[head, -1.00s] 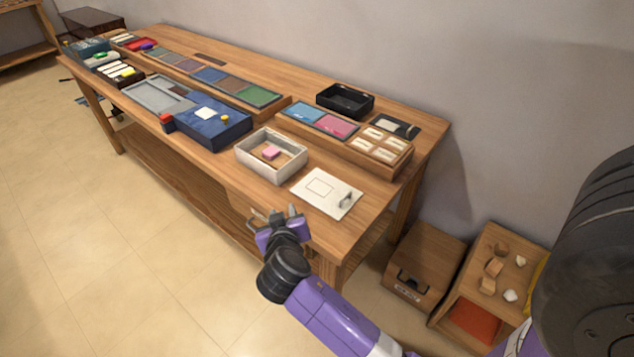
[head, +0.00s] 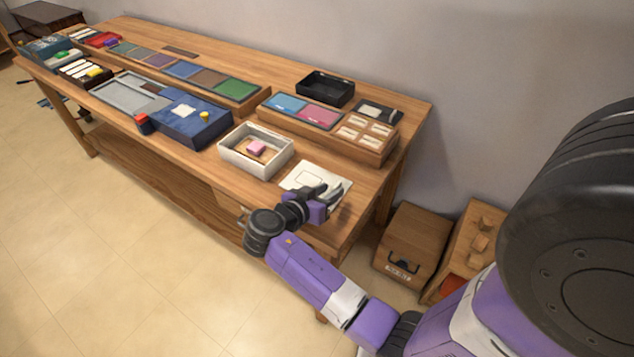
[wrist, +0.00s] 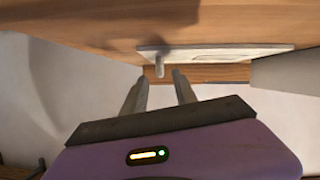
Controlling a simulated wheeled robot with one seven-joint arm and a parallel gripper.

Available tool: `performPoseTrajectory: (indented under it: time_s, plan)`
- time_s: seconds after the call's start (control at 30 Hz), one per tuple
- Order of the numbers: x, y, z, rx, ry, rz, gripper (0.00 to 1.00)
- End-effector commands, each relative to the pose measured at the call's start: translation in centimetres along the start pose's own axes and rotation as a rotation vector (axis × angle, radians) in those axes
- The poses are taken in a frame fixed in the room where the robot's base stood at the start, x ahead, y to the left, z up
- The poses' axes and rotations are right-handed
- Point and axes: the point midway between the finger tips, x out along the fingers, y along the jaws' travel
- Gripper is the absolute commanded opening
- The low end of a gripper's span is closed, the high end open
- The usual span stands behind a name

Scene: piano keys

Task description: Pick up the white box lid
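The white box lid (head: 302,175) lies flat on the front right part of the wooden table. It has a thin rectangle outline on its top, and my gripper hides its right part. My gripper (head: 335,194) is over the lid's right side in the head view; its fingers are apart. In the wrist view, my gripper (wrist: 159,86) is open with nothing between its fingers. There the lid (wrist: 215,54) shows nearly edge-on ahead of the fingertips, with a small knob (wrist: 159,68) standing out from it. I cannot tell whether the fingers touch the lid.
A white open box (head: 240,160) with a pink block stands left of the lid. A wooden tray (head: 372,153) with labelled pieces is behind it. The table's right edge is close to my gripper. A wooden crate (head: 415,235) stands on the floor to the right.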

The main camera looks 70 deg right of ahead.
Motion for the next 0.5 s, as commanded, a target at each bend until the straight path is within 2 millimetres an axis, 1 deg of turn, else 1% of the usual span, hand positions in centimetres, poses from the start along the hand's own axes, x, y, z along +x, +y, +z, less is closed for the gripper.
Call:
performPoseTrajectory:
  time_s: [0.1,0.2,0.3,0.47,0.5]
  plan:
    - [1.7,0.0,-0.1,0.0,-0.001,0.003,0.34]
    - [2.5,0.0,0.0,0.0,-0.001,0.001,0.34]
    - [2.9,-0.1,0.0,0.0,-0.001,-0.002,0.34]
    - [2.9,-0.1,0.0,0.0,-0.001,-0.002,0.34]
    - [2.9,-0.1,0.0,0.0,-0.001,-0.002,0.3]
